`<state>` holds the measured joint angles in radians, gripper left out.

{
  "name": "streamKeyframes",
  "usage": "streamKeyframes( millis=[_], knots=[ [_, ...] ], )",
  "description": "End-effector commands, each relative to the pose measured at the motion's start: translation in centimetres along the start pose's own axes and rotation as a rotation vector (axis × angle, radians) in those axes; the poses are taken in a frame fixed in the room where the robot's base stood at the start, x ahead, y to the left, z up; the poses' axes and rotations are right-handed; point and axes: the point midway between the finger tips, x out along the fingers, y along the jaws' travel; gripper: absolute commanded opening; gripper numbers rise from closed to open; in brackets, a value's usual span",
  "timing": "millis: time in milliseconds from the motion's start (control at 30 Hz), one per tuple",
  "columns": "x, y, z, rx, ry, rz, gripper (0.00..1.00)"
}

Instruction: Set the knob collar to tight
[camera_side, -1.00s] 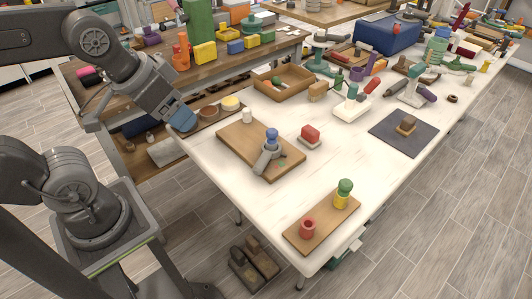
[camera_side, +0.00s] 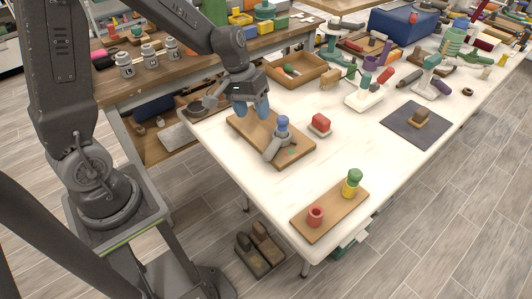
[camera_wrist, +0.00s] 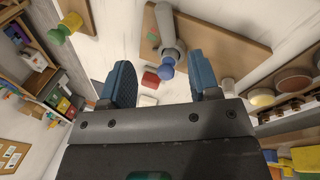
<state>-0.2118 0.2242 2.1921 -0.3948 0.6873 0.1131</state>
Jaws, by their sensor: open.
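A grey collar with a handle (camera_side: 273,149) stands on a wooden board (camera_side: 299,155), topped by a blue knob (camera_side: 282,123). The handle points toward the board's front-left edge. A small green mark (camera_side: 291,150) lies on the board to its right. In the wrist view the blue knob (camera_wrist: 167,65) and grey collar (camera_wrist: 171,44) show between the fingers, beyond their tips. My gripper (camera_side: 251,112) has blue fingers, is open and empty, and hangs over the board's left part, apart from the knob. It also shows in the wrist view (camera_wrist: 160,64). The collar's setting cannot be read.
A smaller board (camera_side: 325,215) in front holds a red cup and a yellow-green piece. A wooden tray (camera_side: 297,78) lies behind. The table between the boards is clear.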

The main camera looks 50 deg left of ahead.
Motion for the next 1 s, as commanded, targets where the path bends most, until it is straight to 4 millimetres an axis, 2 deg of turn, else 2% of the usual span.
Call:
streamKeyframes(
  millis=[33, 267, 367, 800, 1000],
  knots=[
    [0.7, -0.3, -0.3, -0.016, -0.012, 0.002, 0.56],
    [2.5, -0.5, -0.7, -0.032, -0.023, 0.006, 0.56],
    [4.0, -0.6, -0.5, -0.033, -0.026, 0.004, 0.56],
    [12.8, -0.5, -0.2, -0.031, -0.027, 0.001, 0.56],
    [14.6, -0.4, -0.3, -0.031, -0.023, 0.005, 0.56]
  ],
)
